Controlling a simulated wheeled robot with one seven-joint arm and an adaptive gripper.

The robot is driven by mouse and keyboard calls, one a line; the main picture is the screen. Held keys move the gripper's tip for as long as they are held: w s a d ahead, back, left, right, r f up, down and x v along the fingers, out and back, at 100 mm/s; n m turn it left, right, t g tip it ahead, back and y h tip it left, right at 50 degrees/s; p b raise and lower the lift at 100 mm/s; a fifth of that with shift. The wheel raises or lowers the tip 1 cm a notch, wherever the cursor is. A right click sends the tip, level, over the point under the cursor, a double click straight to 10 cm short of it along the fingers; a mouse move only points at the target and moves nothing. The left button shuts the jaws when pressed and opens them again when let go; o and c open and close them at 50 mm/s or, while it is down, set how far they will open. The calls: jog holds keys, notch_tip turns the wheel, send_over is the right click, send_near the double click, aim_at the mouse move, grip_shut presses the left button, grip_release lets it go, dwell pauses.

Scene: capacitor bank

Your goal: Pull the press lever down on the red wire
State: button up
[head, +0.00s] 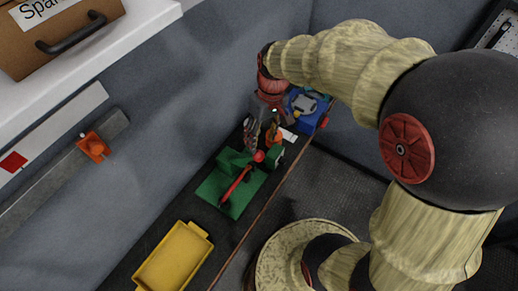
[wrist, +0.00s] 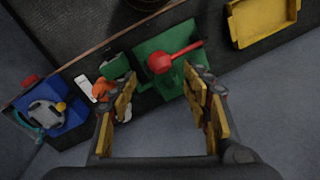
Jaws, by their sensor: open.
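A green press (head: 228,188) stands on the dark bench, with a red lever (head: 236,182) ending in a round red knob (head: 259,156). In the wrist view the press (wrist: 165,48) lies ahead of the fingers, and its red knob (wrist: 160,63) shows beyond the gap between the fingertips. My gripper (head: 254,140) is open and empty, close to the knob end of the lever. In the wrist view my gripper (wrist: 162,92) has its yellow-padded fingers spread wide, with no visible contact on the knob. I cannot make out a red wire.
A yellow tray (head: 175,258) sits on the bench at the near end. A blue bin (head: 305,106) with a grey item stands at the far end. An orange item (wrist: 103,88) and a white card (wrist: 83,86) lie beside the press. A wall rises behind the bench.

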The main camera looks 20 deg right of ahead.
aim_at(259, 152)
jog(key=shift+s+f, duration=0.1)
jog(key=shift+f, duration=0.2)
jog(key=f, duration=0.4)
jog(key=a+f, duration=0.1)
jog(key=f, duration=0.2)
jog(key=c, duration=0.4)
grip_shut()
jog(key=shift+r, duration=0.1)
